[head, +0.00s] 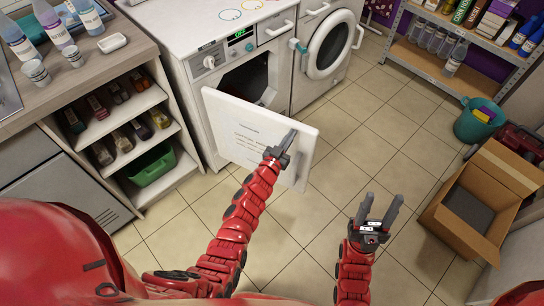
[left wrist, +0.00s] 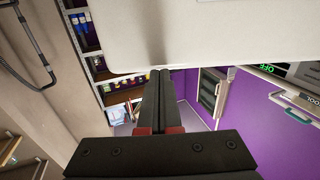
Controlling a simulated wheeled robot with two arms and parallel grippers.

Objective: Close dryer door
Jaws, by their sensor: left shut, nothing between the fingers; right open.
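The white dryer door (head: 245,132) stands open, swung out from the dryer (head: 225,55), whose dark opening shows behind it. My left gripper (head: 290,138) is shut and empty, with its fingers at the door's right edge in the head view. I cannot tell whether they touch it. In the left wrist view the shut fingers (left wrist: 158,88) reach to the edge of a broad pale panel (left wrist: 205,30), which appears to be the door. My right gripper (head: 382,212) is open and empty above the tiled floor, right of the door and apart from it.
A front-loading washer (head: 328,45) with a round door stands right of the dryer. A cabinet with open shelves (head: 125,130) is at left. A cardboard box (head: 510,172) and a teal bucket (head: 478,122) stand at right. The tiled floor (head: 375,135) between is clear.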

